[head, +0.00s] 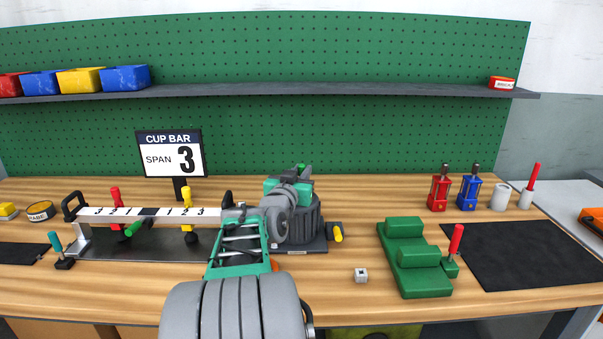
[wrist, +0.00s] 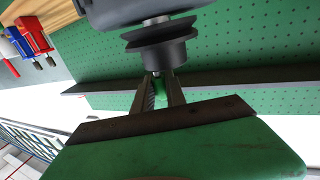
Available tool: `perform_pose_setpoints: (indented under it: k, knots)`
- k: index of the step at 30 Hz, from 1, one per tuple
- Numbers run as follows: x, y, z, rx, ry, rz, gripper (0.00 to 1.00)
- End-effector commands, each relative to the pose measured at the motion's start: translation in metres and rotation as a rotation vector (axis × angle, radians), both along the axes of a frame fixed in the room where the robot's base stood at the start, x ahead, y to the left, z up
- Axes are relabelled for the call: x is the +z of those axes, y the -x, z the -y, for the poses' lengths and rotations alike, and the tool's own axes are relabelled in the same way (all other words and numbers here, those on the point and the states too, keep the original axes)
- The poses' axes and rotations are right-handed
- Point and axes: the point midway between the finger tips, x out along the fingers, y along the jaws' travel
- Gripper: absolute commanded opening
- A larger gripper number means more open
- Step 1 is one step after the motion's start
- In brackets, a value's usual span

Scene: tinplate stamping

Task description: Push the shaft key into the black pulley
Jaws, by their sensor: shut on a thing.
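In the wrist view the black pulley (wrist: 158,52) is a dark grooved wheel on a short metal shaft (wrist: 155,21), under a grey body at the top edge. In the head view my arm covers the pulley, in front of the dark finned motor (head: 303,225).
Left of the motor stands a metal plate (head: 120,247) with a white numbered bar (head: 150,212) and coloured clamps. A shelf (head: 300,90) runs behind.

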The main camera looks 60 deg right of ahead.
Motion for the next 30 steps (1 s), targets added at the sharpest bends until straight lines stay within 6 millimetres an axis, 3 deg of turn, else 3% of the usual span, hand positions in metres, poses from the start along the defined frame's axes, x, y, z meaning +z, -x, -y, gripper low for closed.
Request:
perform_pose_setpoints:
  k: [11, 12, 21, 30]
  knots:
    - [0.0005, 0.0001, 0.0000, 0.000, 0.001, 0.000, 0.00]
    - [0.0005, 0.0001, 0.0000, 0.000, 0.001, 0.000, 0.18]
    - [0.0002, 0.0001, 0.0000, 0.000, 0.000, 0.000, 0.42]
    - [-0.0001, 0.0001, -0.0049, 0.001, 0.000, 0.000, 0.42]
